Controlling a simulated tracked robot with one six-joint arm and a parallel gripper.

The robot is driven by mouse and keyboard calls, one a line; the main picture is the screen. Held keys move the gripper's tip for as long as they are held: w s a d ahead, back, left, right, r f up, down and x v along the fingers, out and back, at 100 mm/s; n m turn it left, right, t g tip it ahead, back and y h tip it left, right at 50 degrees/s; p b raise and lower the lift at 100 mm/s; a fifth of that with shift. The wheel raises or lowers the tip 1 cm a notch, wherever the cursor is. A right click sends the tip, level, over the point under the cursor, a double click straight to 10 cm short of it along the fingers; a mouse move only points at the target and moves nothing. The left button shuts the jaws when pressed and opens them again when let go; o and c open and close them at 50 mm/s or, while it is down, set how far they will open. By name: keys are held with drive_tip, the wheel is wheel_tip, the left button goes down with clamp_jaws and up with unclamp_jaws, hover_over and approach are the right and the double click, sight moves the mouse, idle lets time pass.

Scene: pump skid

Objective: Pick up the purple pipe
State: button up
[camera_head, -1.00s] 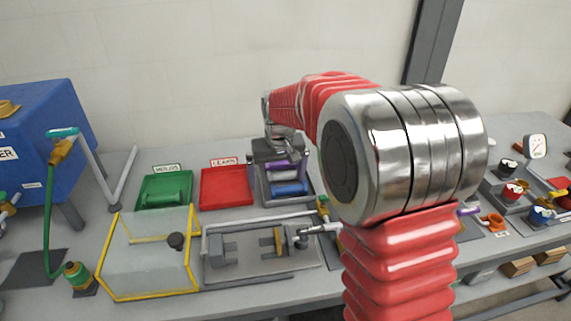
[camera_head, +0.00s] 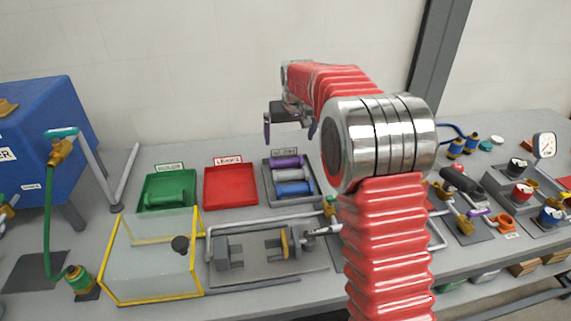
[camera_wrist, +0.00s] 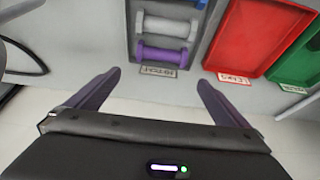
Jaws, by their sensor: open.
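The purple pipe (camera_head: 287,162) lies in a dark grey tray (camera_head: 268,192), at its back, behind a light grey pipe and a blue pipe. In the wrist view the purple pipe (camera_wrist: 160,55) lies crosswise, nearest the tray's labelled edge. My gripper (camera_head: 290,134) is open and empty, raised above and apart from the tray. In the wrist view my gripper (camera_wrist: 159,79) has its two dark purple fingers spread to either side of the purple pipe's line, with the pipe just beyond the tips.
An empty red tray (camera_head: 231,187) and a green tray (camera_head: 152,205) holding a green part stand left of the dark tray. A clear yellow-edged box (camera_head: 150,262) and a grey fixture plate (camera_head: 262,268) stand in front. The wall rises behind the bench.

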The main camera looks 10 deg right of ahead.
drive_tip(key=shift+f, duration=0.1)
hover_over(287, 164)
wheel_tip(287, 164, down, 8)
drive_tip(key=shift+r, duration=0.1)
idle(0.4)
drive_tip(key=shift+s+x, duration=0.2)
drive_tip(key=shift+x, duration=2.4)
drive_tip(key=shift+a, duration=0.1)
drive_tip(key=shift+c, duration=0.5)
drive_tip(key=c, duration=0.9)
drive_tip(key=shift+c, duration=0.4)
drive_tip(key=shift+r, duration=0.1)
